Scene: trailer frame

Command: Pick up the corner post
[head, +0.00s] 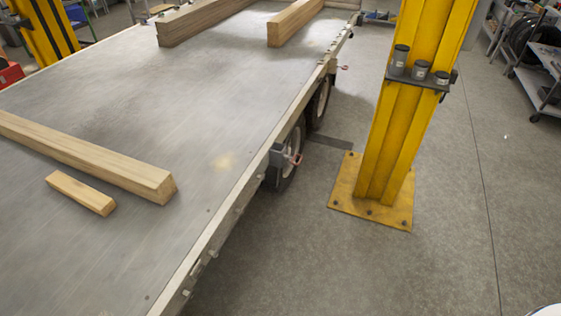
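Several wooden timbers lie on the flat grey trailer deck (130,110). A long square timber (95,155) lies at the left, its near end facing right. A short wooden block (81,193) lies just in front of it, apart from it. Two more timbers lie at the far end, a thick greyish one (205,18) and a lighter, slimmer one (294,22). I cannot tell which of these pieces, if any, is the corner post. Neither of my grippers is in view.
A yellow lift column (398,130) on a bolted base plate (345,195) stands right of the trailer. Another yellow column (48,30) is at the back left.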

